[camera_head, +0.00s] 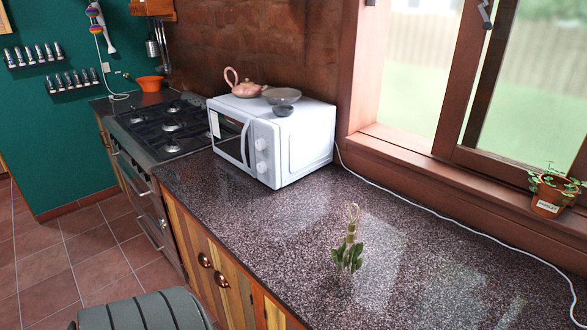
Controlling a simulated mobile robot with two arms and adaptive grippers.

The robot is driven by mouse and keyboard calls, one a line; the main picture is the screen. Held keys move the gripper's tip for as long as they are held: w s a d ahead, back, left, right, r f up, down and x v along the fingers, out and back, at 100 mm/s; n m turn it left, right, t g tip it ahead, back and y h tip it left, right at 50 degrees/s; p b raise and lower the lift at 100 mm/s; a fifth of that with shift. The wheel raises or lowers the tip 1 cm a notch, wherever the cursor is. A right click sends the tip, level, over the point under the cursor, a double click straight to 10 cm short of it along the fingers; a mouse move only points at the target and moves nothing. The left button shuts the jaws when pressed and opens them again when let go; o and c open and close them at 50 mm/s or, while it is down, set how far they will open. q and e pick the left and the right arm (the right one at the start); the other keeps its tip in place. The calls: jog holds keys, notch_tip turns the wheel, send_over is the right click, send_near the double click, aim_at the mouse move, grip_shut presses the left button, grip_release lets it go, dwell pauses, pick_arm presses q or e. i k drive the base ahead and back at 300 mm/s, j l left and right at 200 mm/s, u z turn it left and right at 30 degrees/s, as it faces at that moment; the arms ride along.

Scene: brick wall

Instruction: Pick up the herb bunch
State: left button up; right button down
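The herb bunch (348,256) stands on the dark speckled countertop (290,215), in front of the microwave and to its right. It has green leaves at the bottom, pale stems wrapped around the middle and a light loop at the top. It looks upright, with clear counter around it. Neither of my grippers shows in the head view, so I see nothing touching the bunch.
A white cable (430,215) runs along the wall side. A potted plant (549,198) sits on the windowsill. A gas stove (160,128) is at left.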

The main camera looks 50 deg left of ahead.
aim_at(338, 257)
jog(key=i+j+u, duration=0.1)
jog(key=u, duration=1.15)
